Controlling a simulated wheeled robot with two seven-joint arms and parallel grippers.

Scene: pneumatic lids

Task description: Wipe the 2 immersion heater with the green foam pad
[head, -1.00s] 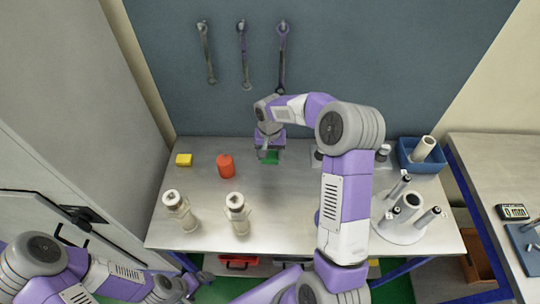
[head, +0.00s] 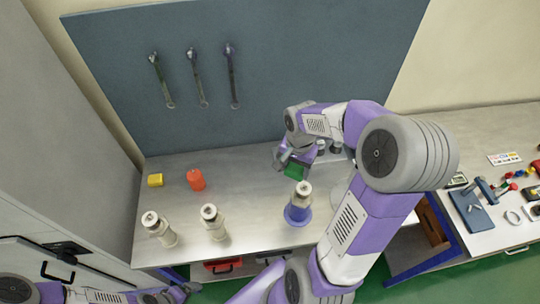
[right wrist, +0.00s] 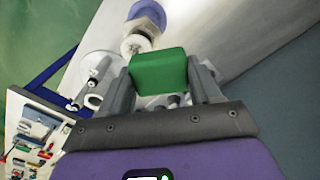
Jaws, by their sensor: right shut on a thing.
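My right gripper (head: 290,166) is shut on the green foam pad (head: 293,173), above the back right of the workbench. The right wrist view shows the pad (right wrist: 158,72) between the two fingers. Three pale cylindrical fixtures resemble immersion heaters. Two stand upright at the front left, one at the left (head: 161,229) and one beside it (head: 213,222). The third (head: 300,203) stands in a purple base nearer the pad, apart from it in the head view. It also shows beyond the pad in the right wrist view (right wrist: 140,38). My left gripper (head: 182,291) is low at the front left, its jaws unclear.
A yellow block (head: 155,180) and an orange-red container (head: 196,180) stand at the back left of the workbench (head: 250,180). Wrenches hang on the blue wall panel (head: 290,60). My right arm hides the bench's right side. A second table (head: 480,150) holds tools.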

